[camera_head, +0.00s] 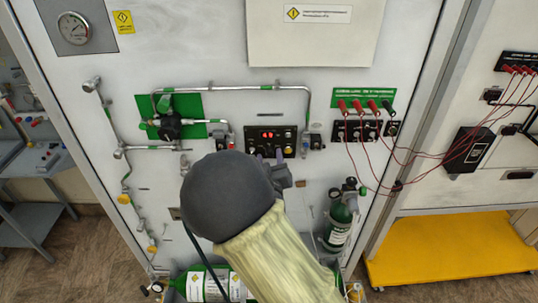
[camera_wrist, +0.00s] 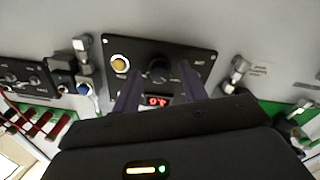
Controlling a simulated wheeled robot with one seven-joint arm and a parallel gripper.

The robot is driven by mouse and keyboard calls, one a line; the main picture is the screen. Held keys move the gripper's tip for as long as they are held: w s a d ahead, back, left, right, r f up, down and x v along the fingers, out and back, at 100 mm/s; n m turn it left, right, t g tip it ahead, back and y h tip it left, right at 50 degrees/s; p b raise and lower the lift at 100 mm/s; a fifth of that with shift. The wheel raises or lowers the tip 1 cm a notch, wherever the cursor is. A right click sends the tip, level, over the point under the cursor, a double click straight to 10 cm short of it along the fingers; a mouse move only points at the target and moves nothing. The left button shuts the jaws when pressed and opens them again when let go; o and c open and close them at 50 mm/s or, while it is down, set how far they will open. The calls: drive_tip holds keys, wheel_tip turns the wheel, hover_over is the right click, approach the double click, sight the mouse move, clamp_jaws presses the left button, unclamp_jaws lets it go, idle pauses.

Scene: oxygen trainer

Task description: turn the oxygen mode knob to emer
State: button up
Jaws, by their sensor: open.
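The black control panel (camera_head: 247,133) is on the upright white trainer board, with a small red display and a yellow button. In the wrist view the panel (camera_wrist: 200,57) shows close up. A round black knob (camera_wrist: 159,69) sits beside the yellow button (camera_wrist: 120,63); it may be the oxygen mode knob, but its labels are too blurred to read. My gripper (camera_wrist: 159,80) is open, its two dark fingers on either side of this knob. I cannot tell whether they touch it. In the head view my gripper (camera_head: 268,154) is at the panel's lower edge, and my arm hides what lies below.
Metal pipes run around the panel, with a green-backed valve (camera_head: 170,125) to the left. Red cables (camera_head: 362,150) hang from sockets at right. A small green cylinder (camera_head: 339,226) stands lower right. A yellow platform (camera_head: 450,248) is at far right.

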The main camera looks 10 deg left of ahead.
drive_tip(key=shift+w, duration=0.15)
drive_tip(key=shift+c, duration=0.4)
clamp_jaws()
